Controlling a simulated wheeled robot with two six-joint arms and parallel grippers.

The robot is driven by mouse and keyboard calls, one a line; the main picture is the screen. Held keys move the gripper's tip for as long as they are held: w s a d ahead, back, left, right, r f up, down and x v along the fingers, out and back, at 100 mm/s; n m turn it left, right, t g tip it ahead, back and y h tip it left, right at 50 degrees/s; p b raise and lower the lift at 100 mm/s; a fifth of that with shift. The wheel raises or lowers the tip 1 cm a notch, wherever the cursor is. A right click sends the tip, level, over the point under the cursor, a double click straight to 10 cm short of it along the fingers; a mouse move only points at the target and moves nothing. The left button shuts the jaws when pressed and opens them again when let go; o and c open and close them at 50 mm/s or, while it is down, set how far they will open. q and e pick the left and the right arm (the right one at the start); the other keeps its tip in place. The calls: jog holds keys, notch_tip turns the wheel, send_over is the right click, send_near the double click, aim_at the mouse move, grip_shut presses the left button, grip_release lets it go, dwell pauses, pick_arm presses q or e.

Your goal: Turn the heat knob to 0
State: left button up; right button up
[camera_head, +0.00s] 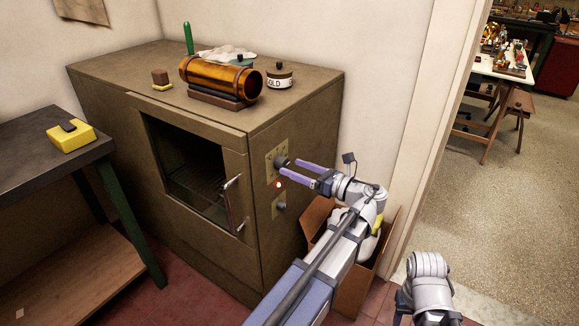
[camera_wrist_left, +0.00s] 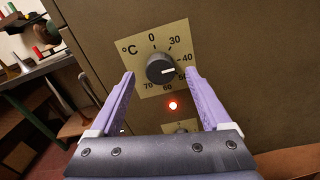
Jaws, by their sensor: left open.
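The heat knob (camera_wrist_left: 160,68) is a round dark knob on a brass-coloured °C dial plate (camera_wrist_left: 183,38), on the side of the brown oven (camera_head: 255,135). Its white pointer line faces right, between the 40 and 50 marks; 0 is at the top. In the head view the knob (camera_head: 281,161) is just beyond my left gripper (camera_head: 290,167). The left gripper is open, with one purple finger on each side of the knob in the wrist view. I cannot tell whether the fingers touch it. Part of my right arm shows at the lower right, but its gripper does not.
A red light (camera_wrist_left: 173,105) glows below the dial, above a second small plate (camera_head: 279,205). A cardboard box (camera_head: 352,292) stands on the floor beside the oven. The oven top holds a brass cylinder (camera_head: 215,75) and a jar (camera_head: 280,77). A dark bench (camera_head: 30,150) stands left.

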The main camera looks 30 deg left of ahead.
aim_at(282, 163)
pick_arm(q)
jog(key=shift+w+a, duration=0.1)
jog(key=shift+a, duration=1.2)
grip_shut()
